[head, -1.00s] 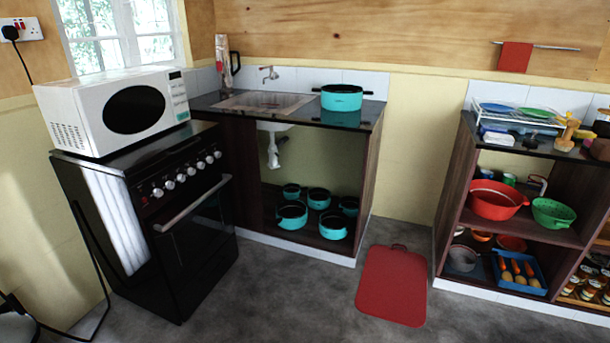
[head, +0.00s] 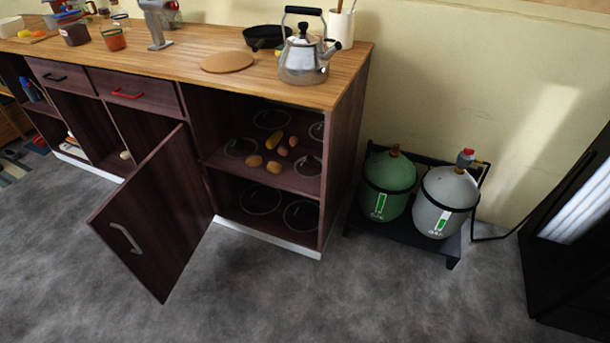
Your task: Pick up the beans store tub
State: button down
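Several food tubs stand on the far left of the wooden counter in the head view. One is a clear tub with dark red contents (head: 74,32). I cannot tell which one is the beans store tub. My gripper is not in view.
The wooden counter (head: 190,62) holds a kettle (head: 304,60), a black pan and a round board. An open cupboard door (head: 155,215) juts over the floor. Gas cylinders (head: 389,185) stand right of the cabinet. The grey floor (head: 330,300) in front is clear.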

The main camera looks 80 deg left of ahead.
aim_at(74, 29)
jog(key=u, duration=3.45)
jog(key=i, duration=1)
